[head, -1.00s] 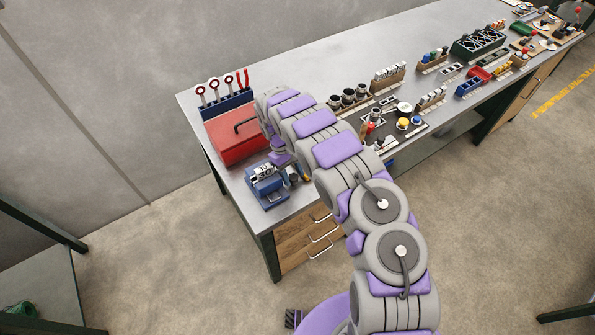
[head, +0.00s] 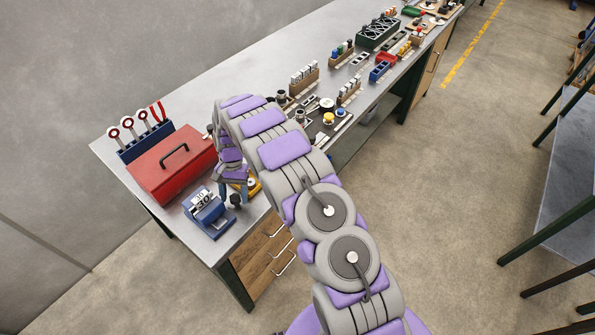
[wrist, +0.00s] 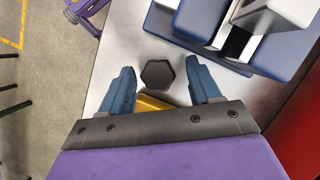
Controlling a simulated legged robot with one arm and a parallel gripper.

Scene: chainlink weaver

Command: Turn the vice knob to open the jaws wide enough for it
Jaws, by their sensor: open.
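The blue vice (head: 207,212) stands on the near left corner of the bench, with white number labels on top. It also shows at the upper right of the wrist view (wrist: 290,55), with pale jaw faces and a dark gap. Its dark hexagonal knob (wrist: 157,73) lies between the fingertips of my gripper (wrist: 159,70). The blue fingers are apart, with visible space on both sides of the knob. In the head view my gripper (head: 236,188) points down beside the vice, and the knob (head: 236,200) shows just below it. Whether the fingers are level with the knob I cannot tell.
A red toolbox (head: 172,160) stands close behind the vice, with a blue tool rack (head: 145,140) behind it. A yellow object (wrist: 155,103) lies partly hidden under my gripper. Parts trays and blocks line the bench farther right.

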